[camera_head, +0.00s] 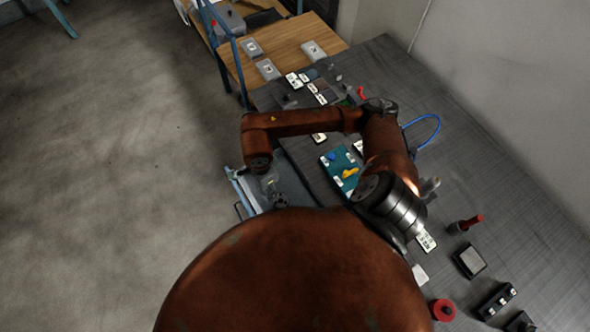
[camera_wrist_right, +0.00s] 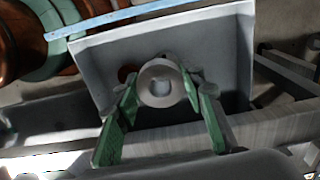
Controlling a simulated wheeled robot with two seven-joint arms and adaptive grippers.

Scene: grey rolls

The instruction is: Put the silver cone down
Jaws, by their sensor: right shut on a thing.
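My right gripper (camera_wrist_right: 160,98) shows in the right wrist view with its two green-padded fingers on either side of a grey, round, ring-ended piece, which I take as the silver cone (camera_wrist_right: 160,71). The gripper is shut on it. The cone is seen nearly end-on, so its full shape is hidden. A grey sheet-like wall (camera_wrist_right: 98,70) stands right behind it; I cannot tell if they touch. In the head view the end of this arm hangs at the table's left edge, by a pale grey-blue container (camera_head: 240,190). My left gripper is not in view.
The dark table (camera_head: 500,200) carries a teal board with a yellow piece (camera_head: 350,173), a red-handled piece (camera_head: 470,222), a red roll (camera_head: 442,310) and several black blocks. A wooden table (camera_head: 290,45) stands beyond. Open floor (camera_head: 100,150) lies left.

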